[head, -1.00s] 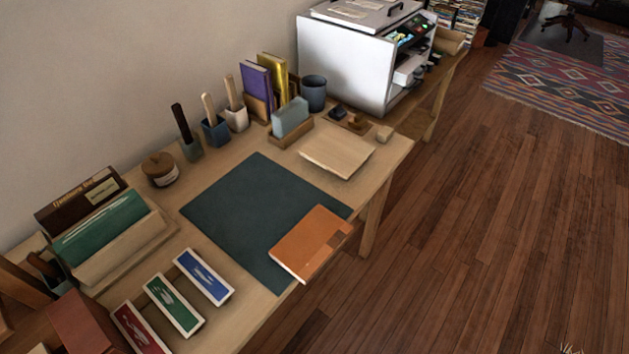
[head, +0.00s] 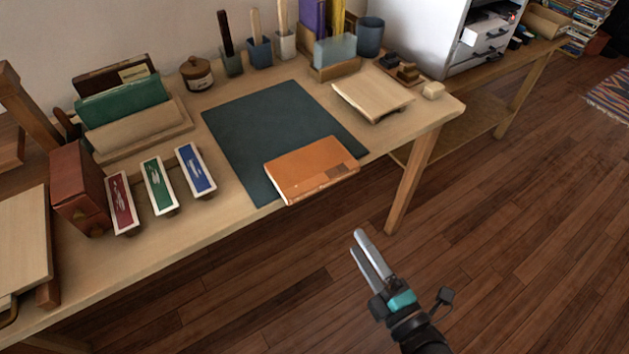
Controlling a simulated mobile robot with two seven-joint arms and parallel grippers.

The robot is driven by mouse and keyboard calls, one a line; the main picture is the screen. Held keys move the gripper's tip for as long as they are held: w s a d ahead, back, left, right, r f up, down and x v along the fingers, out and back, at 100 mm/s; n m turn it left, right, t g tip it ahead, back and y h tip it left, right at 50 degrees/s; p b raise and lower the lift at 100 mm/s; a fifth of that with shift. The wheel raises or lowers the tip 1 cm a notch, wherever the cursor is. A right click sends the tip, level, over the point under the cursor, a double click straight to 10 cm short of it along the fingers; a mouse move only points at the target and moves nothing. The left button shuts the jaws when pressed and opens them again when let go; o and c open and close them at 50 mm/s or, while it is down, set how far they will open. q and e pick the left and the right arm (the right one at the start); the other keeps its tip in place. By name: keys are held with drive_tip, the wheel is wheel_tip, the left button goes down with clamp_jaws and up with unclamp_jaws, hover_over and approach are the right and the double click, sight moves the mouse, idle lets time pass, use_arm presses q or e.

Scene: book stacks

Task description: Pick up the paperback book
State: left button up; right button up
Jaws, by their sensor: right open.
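An orange-brown paperback book (head: 312,168) lies flat on the dark mat (head: 240,125) near the table's front edge. My right gripper (head: 366,248) is in the lower right, over the floor, in front of the table and to the right of the book. It is open and empty, with its fingers pointing up and left, apart from the book. My left gripper is not in view.
Red, green and blue small panels (head: 158,185) stand left of the mat. A wooden board (head: 372,94) lies behind right of the book. Pen cups (head: 260,55) line the back. A table leg (head: 411,180) stands beyond the gripper. Floor in front is clear.

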drive_tip(key=b, duration=0.2)
approach(324, 186)
drive_tip(key=x, duration=0.3)
drive_tip(key=shift+w+a+f, duration=0.2)
drive_tip(key=shift+w+a, duration=0.3)
drive_tip(key=shift+w, duration=0.1)
drive_tip(key=b+x, duration=0.1)
drive_tip(key=x, duration=0.2)
drive_tip(key=shift+w+r, duration=0.1)
drive_tip(key=shift+w, duration=0.25)
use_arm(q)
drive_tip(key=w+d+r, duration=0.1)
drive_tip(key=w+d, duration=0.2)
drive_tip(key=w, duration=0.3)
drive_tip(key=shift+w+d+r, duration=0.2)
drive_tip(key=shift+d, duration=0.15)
use_arm(e)
drive_tip(key=shift+w+a, duration=0.3)
drive_tip(key=shift+w, duration=0.35)
drive_tip(key=shift+c, duration=0.4)
clamp_jaws()
drive_tip(key=shift+r, duration=0.1)
